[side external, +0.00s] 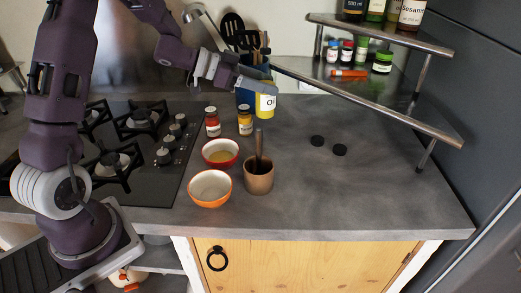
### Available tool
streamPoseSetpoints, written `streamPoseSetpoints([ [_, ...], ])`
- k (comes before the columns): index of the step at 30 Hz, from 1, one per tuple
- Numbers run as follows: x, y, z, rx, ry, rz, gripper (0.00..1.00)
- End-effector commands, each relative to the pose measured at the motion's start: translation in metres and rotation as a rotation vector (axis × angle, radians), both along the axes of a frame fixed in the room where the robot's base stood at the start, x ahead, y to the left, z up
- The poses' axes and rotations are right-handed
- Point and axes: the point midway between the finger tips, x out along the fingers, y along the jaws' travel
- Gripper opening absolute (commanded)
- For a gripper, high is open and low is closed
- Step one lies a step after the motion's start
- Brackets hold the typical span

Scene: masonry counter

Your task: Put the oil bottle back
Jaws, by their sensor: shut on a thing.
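The oil bottle (265,103) is yellow with a white label on which "Oli" can be read. It is roughly upright at the back of the counter, in front of the blue utensil holder (244,97). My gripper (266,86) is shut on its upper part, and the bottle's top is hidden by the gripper. I cannot tell whether its base touches the counter. A two-tier corner shelf (375,103) stands to the right. Its upper tier holds several bottles, one labelled sesame (411,14).
The lower tier holds small jars (383,62) and an orange-capped jar lying down (350,73). Two spice jars (212,122) (245,121), two bowls (220,153) (210,188) and a mortar with pestle (259,178) stand nearby.

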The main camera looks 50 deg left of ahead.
Motion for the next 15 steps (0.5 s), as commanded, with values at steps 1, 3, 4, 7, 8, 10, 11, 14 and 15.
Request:
streamPoseSetpoints([
  [1,-0.004,-0.003,-0.003,-0.003,0.003,0.041,0.0],
  [3,-0.008,-0.004,-0.006,-0.001,0.002,0.085,0.0],
  [4,-0.01,-0.005,-0.008,-0.001,0.002,0.097,0.0],
  [7,-0.012,-0.005,-0.026,-0.004,0.008,0.117,0.0],
  [8,-0.012,-0.005,-0.034,-0.002,0.008,0.118,0.0],
  [10,-0.012,-0.005,-0.05,-0.002,0.008,0.118,0.0],
  [11,-0.012,-0.005,-0.056,-0.002,0.007,0.117,0.0],
  [14,-0.011,-0.005,-0.07,-0.001,0.003,0.116,0.0],
  [15,-0.011,-0.005,-0.079,-0.002,0.005,0.116,0.0],
])
